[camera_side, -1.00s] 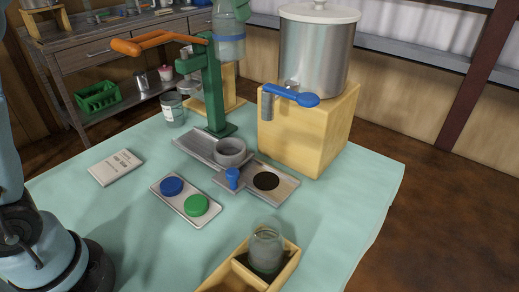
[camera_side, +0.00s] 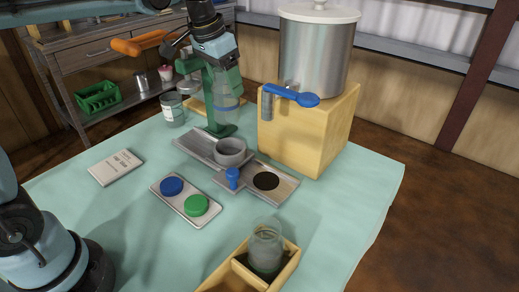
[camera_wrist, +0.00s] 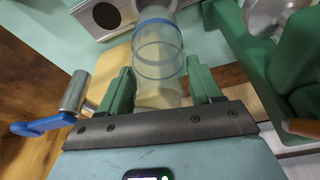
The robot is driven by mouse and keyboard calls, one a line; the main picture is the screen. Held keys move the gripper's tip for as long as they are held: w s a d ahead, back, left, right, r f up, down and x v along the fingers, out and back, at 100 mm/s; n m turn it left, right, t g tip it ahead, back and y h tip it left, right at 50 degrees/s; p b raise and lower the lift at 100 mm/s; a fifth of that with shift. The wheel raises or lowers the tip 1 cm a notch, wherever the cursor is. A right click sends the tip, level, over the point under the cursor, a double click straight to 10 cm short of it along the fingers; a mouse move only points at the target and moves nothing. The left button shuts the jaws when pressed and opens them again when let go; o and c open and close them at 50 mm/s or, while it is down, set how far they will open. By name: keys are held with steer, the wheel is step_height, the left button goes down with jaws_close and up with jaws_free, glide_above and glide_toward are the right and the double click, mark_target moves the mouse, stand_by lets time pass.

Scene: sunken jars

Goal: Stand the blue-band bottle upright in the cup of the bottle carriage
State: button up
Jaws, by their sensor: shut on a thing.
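The clear blue-band bottle (camera_side: 228,112) is held roughly upright in my gripper (camera_side: 226,82). In the wrist view the bottle (camera_wrist: 158,62) lies between the two green fingers of my gripper (camera_wrist: 162,88), its blue band towards the top of the picture. My gripper is shut on it. In the side view the bottle's lower end shows above and behind the grey cup (camera_side: 231,155) of the bottle carriage (camera_side: 195,146), apart from it in the picture. The cup stands on the carriage and its rim is visible. In the wrist view the bottle mostly hides the cup.
The green press (camera_side: 212,100) with an orange lever (camera_side: 138,43) stands close beside the bottle. A wooden block (camera_side: 310,125) carries a steel tank (camera_side: 318,55) with a blue tap handle (camera_side: 295,95) to the right. A cap tray (camera_side: 186,205) and a jar (camera_side: 266,245) in a wooden box are in front.

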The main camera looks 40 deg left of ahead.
mark_target(214, 85)
steer(key=shift+f, duration=5.15)
steer(key=shift+f, duration=0.35)
steer(key=o, duration=1.2)
steer(key=shift+o, duration=0.2)
steer(key=v, duration=1.2)
steer(key=shift+w, duration=0.1)
steer(key=shift+r, duration=3.05)
